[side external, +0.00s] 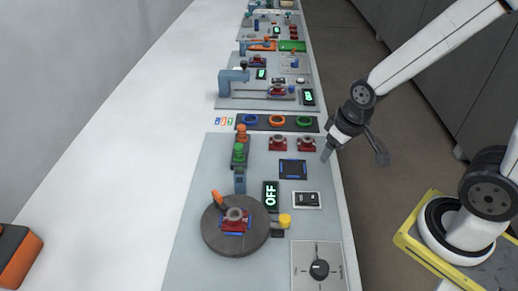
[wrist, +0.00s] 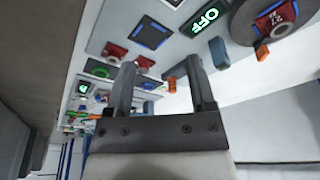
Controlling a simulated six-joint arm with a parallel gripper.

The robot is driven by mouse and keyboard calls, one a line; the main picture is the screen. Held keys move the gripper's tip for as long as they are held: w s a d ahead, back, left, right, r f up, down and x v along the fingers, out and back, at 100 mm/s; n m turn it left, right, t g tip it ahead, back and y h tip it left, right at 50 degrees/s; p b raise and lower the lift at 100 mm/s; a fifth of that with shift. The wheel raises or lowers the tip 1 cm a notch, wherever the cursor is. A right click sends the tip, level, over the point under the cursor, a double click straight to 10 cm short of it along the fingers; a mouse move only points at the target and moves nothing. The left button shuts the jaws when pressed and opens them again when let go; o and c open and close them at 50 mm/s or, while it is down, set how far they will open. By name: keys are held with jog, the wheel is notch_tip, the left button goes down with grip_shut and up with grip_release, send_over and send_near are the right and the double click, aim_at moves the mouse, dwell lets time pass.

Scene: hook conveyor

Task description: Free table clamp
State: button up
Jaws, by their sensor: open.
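In the side view a dark round turntable (side external: 214,242) holds a red part with a grey ring (side external: 235,215). An orange clamp handle (side external: 218,199) stands tilted at its back left edge, close to the part. Whether the clamp presses on the part is too small to tell. My gripper (side external: 326,154) is open and empty, above the right edge of the table, well away from the turntable. Its two separated fingers show in the wrist view (wrist: 160,68).
An OFF display (side external: 270,195), rocker switch (side external: 307,200) and dial (side external: 319,268) lie right of the turntable. A yellow knob (side external: 285,220) sits at its right edge. Behind stand a blue block (side external: 240,181) and two red parts (side external: 278,143).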

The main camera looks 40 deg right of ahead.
jog(key=shift+w+a, duration=0.15)
jog(key=shift+w, duration=0.1)
jog(key=shift+c, duration=0.6)
jog(key=g, duration=0.3)
send_over(216, 194)
notch_tip(216, 194, down, 4)
jog(key=shift+f, duration=0.15)
jog(key=shift+f, duration=3.9)
